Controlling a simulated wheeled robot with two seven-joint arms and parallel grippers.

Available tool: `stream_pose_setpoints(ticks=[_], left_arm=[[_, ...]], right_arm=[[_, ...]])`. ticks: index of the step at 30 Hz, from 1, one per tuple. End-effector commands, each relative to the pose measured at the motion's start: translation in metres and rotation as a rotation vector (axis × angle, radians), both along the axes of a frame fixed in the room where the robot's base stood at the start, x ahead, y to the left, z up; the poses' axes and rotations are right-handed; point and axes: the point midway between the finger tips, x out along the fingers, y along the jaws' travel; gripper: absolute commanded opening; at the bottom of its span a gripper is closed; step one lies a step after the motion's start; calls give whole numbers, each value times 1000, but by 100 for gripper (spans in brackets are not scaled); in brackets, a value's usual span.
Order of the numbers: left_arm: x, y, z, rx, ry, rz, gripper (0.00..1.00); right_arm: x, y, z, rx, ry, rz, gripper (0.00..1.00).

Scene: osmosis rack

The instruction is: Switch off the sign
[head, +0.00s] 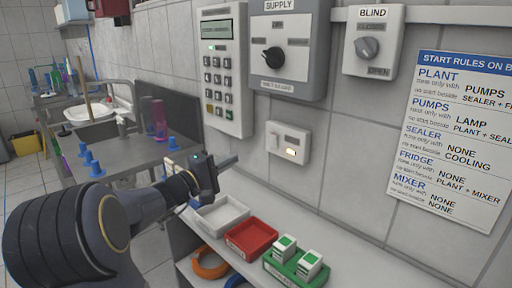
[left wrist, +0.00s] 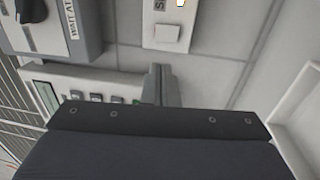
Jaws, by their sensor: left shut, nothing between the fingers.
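A small white switch box (head: 288,143) is on the tiled wall below the supply panel. It has a pale rocker (head: 272,141) on its left and a lit amber-white lamp (head: 291,152). The box also shows at the top of the left wrist view (left wrist: 168,15), with its rocker (left wrist: 167,34) facing my fingers; its lettering is cut off. My left gripper (head: 230,161) is shut and empty, to the left of and a little lower than the box in the head view. Its fingertips (left wrist: 160,72) look apart from the rocker. My right gripper is out of view.
A keypad panel (head: 221,70), a supply panel with a black knob (head: 288,50) and a blind knob box (head: 373,42) are on the wall. A rules sheet (head: 450,140) hangs at right. Below are a white tray (head: 221,213), red tray (head: 251,238) and green tray (head: 296,266).

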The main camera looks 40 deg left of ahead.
Motion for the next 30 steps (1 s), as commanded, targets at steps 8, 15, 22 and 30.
stream_pose_setpoints(ticks=[8,15,22,30], left_arm=[[46,-5,7,-1,0,-6,0],[96,-10,13,-1,-1,-6,0],[127,-12,17,-1,0,-3,0],[136,-12,17,0,0,-1,0]], right_arm=[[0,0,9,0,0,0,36],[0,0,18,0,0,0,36],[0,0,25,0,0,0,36],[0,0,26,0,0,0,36]])
